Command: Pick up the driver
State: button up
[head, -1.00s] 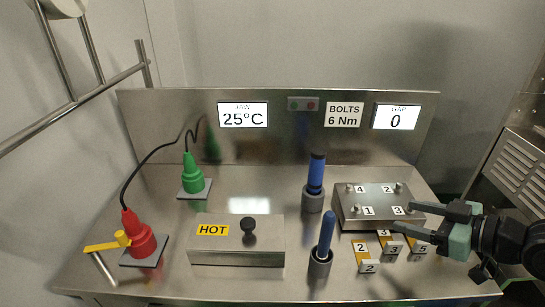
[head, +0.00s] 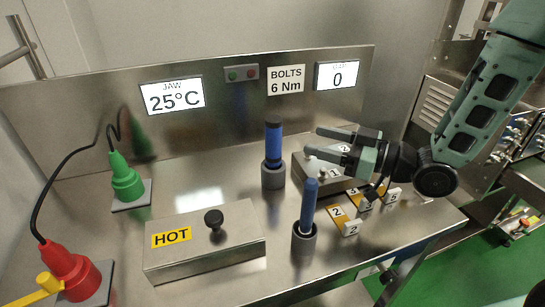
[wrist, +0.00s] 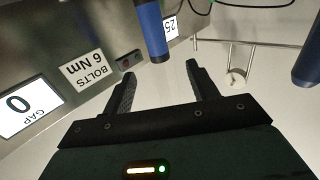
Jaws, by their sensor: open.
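Two blue-handled tools stand upright in grey round holders; I cannot tell for sure which is the driver. The rear blue tool (head: 273,145) has a black top. The front blue tool (head: 308,208) is plain blue. My gripper (head: 314,141) is open and empty, its fingers pointing left toward the rear tool and apart from it. In the wrist view the rear tool (wrist: 150,28) shows beyond the gap between my fingertips (wrist: 160,75). The front tool (wrist: 308,65) is at the right edge there.
A metal block (head: 312,168) with numbered bolts lies partly behind my gripper, with numbered yellow tabs (head: 337,212) before it. A metal box marked HOT (head: 205,250), a green cone (head: 124,178) and a red cone (head: 72,272) stand left. A panel (head: 215,125) with displays stands behind.

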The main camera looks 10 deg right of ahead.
aim_at(281, 129)
jog(key=p+x, duration=0.1)
jog(key=x, duration=1)
jog(key=shift+w+a+p, duration=0.15)
jog(key=shift+w+p, duration=0.2)
jog(key=shift+w, duration=0.05)
jog(key=shift+r, duration=0.1)
jog(key=c, duration=1.2)
